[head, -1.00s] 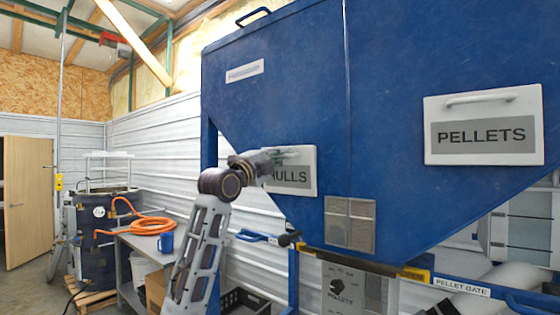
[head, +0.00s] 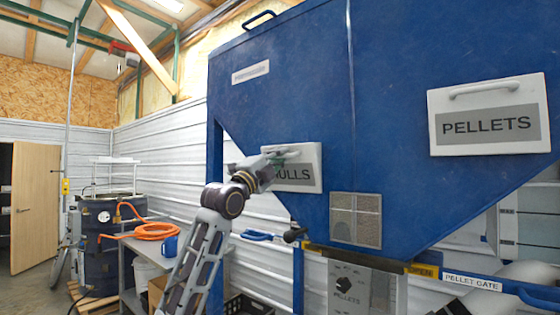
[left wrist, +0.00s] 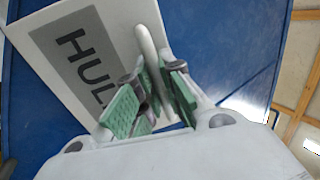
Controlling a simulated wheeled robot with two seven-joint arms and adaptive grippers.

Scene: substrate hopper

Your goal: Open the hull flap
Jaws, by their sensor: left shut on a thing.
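The hull flap (head: 306,182) is a white plate with a grey label reading HULLS, on the sloping left part of the blue hopper (head: 290,100). My left gripper (head: 283,158) is at the flap's upper edge and covers part of the label. In the left wrist view the flap (left wrist: 112,25) has a pale bar handle (left wrist: 148,48). There the green-padded fingers of my left gripper (left wrist: 158,92) are shut on this handle, one on each side. I cannot tell whether the flap stands away from the hopper. My right gripper is not in view.
A second white flap (head: 490,90) labelled PELLETS is at the right. A mesh panel (head: 356,220) and the pellet gate bar (head: 472,283) are lower down. A bench (head: 140,246) with an orange hose (head: 155,231) and blue mug (head: 170,245) stands left of my arm.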

